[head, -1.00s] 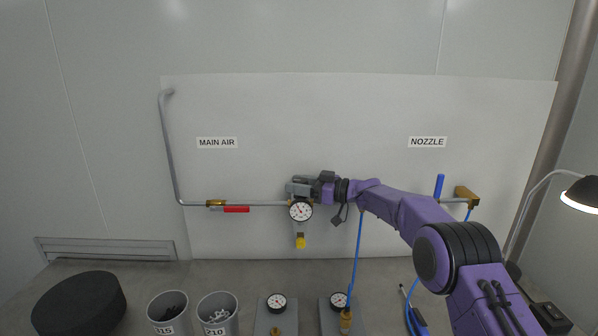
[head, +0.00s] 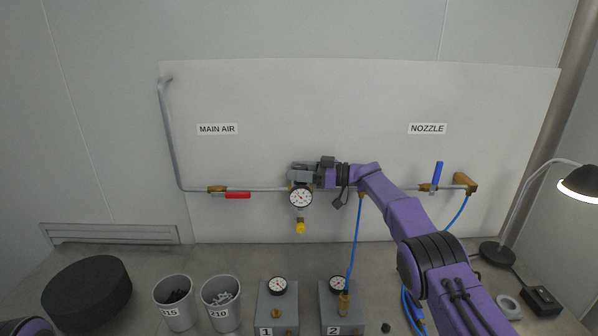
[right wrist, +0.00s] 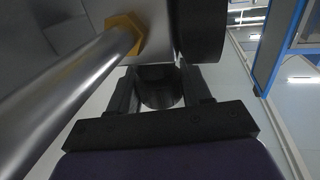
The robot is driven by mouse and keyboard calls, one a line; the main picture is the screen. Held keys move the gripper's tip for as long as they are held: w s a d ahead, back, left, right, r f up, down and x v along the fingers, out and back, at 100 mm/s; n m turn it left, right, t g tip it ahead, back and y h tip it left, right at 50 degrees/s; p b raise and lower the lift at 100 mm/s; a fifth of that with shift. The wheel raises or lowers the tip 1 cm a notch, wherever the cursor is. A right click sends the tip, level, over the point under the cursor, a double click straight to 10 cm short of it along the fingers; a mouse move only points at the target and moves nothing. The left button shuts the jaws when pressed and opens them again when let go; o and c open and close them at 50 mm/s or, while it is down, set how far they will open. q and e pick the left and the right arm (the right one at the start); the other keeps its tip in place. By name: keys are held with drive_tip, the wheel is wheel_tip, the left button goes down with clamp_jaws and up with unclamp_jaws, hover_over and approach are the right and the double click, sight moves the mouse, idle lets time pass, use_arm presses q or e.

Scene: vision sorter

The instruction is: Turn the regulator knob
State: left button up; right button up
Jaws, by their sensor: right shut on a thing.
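The regulator sits on the main air pipe (head: 265,190), with a round white gauge (head: 300,197) on its front and a yellow part (head: 300,227) hanging below. My right gripper (head: 300,173) is at the top of the regulator, just above the gauge, and hides most of the knob in the head view. In the right wrist view, the dark round knob (right wrist: 160,88) lies between the two fingers, and the gripper is shut on it. I cannot tell how far the knob is turned. My left gripper is not in view.
A red-handled valve (head: 237,195) is on the pipe to the left; a blue-handled valve (head: 437,175) is at right. Below stand two grey cups (head: 220,304), two numbered gauge blocks (head: 277,310) and a black round pad (head: 87,295). A lamp (head: 578,184) is at far right.

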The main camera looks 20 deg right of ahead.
drive_tip(key=shift+r, duration=0.15)
drive_tip(key=o, duration=1)
drive_tip(key=shift+c, duration=0.2)
drive_tip(key=shift+d, duration=0.1)
drive_tip(key=shift+s+d+f+b, duration=0.25)
drive_tip(key=shift+d+b, duration=0.1)
drive_tip(key=shift+b, duration=0.2)
drive_tip(key=b+v, duration=0.4)
drive_tip(key=v, duration=0.5)
drive_tip(key=shift+d+r, duration=0.25)
drive_tip(key=shift+d, duration=0.05)
drive_tip(key=shift+s, duration=0.1)
